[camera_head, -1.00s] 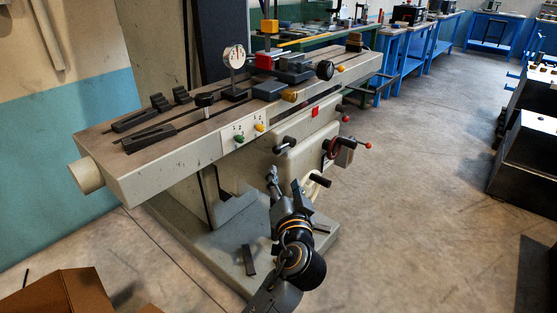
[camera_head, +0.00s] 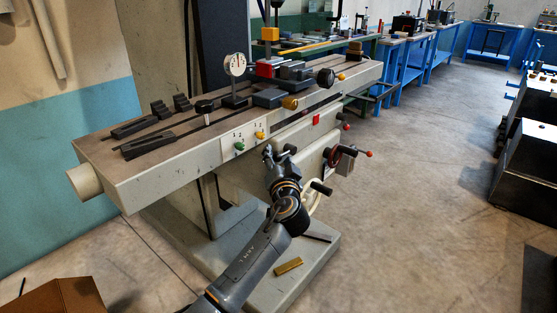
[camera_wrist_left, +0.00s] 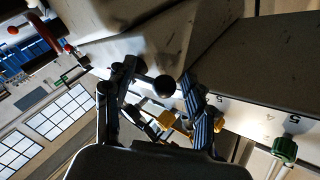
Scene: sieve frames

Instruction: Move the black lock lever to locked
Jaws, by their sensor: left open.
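The black lock lever appears to be the short black-knobbed one on the machine's front, below the table, partly hidden by my gripper in the head view (camera_head: 290,149). In the left wrist view a round black knob (camera_wrist_left: 165,88) on a short rod sits between my fingers, with space beside it. My left gripper (camera_head: 276,157) is open at the lever; its fingers also frame the knob in the left wrist view (camera_wrist_left: 157,75). I cannot tell whether a finger touches the rod. No locked marking can be read. My right gripper is not in view.
Yellow (camera_head: 260,135) and green (camera_head: 239,146) knobs sit on a white label plate left of the lever. A brass bar (camera_head: 288,266) lies on the base.

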